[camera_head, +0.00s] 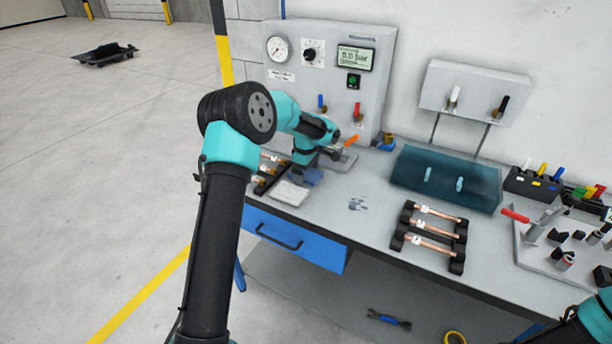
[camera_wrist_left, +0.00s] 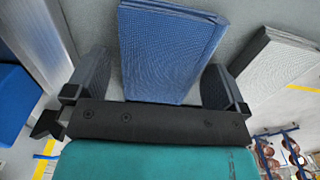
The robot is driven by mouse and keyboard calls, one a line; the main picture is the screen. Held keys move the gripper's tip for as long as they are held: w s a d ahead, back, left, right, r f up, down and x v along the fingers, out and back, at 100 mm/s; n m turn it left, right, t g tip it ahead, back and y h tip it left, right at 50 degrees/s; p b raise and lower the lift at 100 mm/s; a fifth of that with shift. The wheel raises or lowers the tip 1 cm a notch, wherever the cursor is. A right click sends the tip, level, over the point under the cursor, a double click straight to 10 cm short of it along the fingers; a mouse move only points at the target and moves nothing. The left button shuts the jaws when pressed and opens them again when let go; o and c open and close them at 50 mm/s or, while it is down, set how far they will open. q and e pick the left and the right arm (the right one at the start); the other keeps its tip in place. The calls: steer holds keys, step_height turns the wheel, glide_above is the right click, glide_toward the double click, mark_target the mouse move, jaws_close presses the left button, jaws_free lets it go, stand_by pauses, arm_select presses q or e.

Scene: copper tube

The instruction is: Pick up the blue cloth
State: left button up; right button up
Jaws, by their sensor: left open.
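The blue cloth (camera_head: 313,177) lies folded on the workbench, partly hidden by my left gripper (camera_head: 303,171) in the head view. In the left wrist view the blue cloth (camera_wrist_left: 168,48) fills the space between the fingers of my left gripper (camera_wrist_left: 156,70). The gripper is open, with one finger on each side of the cloth and a small gap on both sides. Whether the fingertips reach down to the bench cannot be told. Part of my right arm shows at the lower right of the head view, but its gripper is not in view.
A white folded cloth (camera_head: 290,193) lies beside the blue one, and also shows in the left wrist view (camera_wrist_left: 272,64). A black rack with copper tubes (camera_head: 262,177) stands left of the cloths. A gauge panel (camera_head: 340,60) rises behind. A second tube rack (camera_head: 430,238) stands right.

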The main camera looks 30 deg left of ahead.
mark_target(306, 173)
arm_select(q)
steer(key=shift+c, duration=0.4)
steer(key=c, duration=0.8)
steer(key=shift+c, duration=0.2)
steer(key=shift+r, duration=0.15)
steer(key=shift+r, duration=1.55)
steer(key=s+d, duration=0.2)
steer(key=s, duration=0.2)
steer(key=s+d+r, duration=0.1)
steer(key=s+d, duration=0.2)
steer(key=s, duration=0.2)
steer(key=s+d, duration=0.3)
steer(key=s, duration=0.1)
steer(key=shift+s+d+r, duration=0.2)
steer(key=shift+s+r, duration=0.1)
steer(key=shift+s, duration=0.05)
